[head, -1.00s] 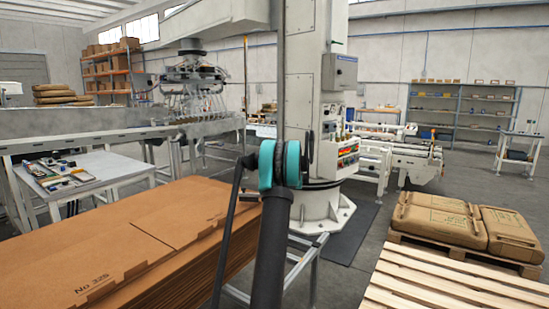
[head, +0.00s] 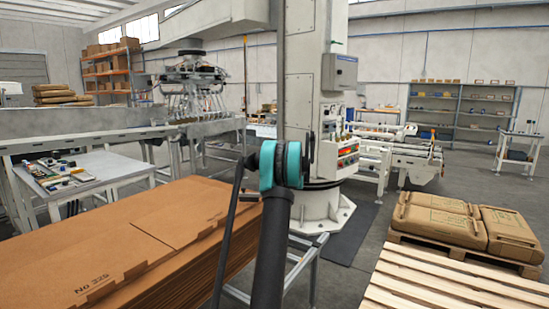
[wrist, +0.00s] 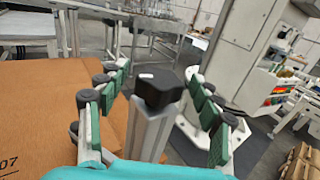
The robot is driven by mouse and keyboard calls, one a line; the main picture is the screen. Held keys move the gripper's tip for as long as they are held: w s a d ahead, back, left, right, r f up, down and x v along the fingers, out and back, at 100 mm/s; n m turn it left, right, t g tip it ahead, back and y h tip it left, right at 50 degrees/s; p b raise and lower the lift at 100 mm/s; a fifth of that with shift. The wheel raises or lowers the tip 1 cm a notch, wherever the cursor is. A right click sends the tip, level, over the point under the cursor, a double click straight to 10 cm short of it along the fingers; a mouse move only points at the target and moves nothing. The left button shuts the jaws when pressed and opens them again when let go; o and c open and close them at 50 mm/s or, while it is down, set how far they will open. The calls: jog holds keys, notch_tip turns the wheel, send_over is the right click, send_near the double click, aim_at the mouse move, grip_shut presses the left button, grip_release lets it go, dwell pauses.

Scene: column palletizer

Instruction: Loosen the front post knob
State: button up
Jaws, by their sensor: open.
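In the wrist view a black knob (wrist: 158,89) with a small white mark sits on top of a light grey upright post (wrist: 148,132). My gripper (wrist: 158,74) is open, with its green-padded fingers to the left and right of the knob. Gaps show on both sides, so the pads do not appear to touch it. In the head view my arm runs up the middle, and the gripper and the knob are not visible there.
A stack of brown cardboard sheets (head: 130,235) lies close on the left. A white column (head: 310,100) stands behind. A wooden pallet (head: 440,285) and brown sacks (head: 440,217) are at the right. A side table (head: 95,170) with small parts stands at the left.

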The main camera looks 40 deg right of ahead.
jog(key=v, duration=1.2)
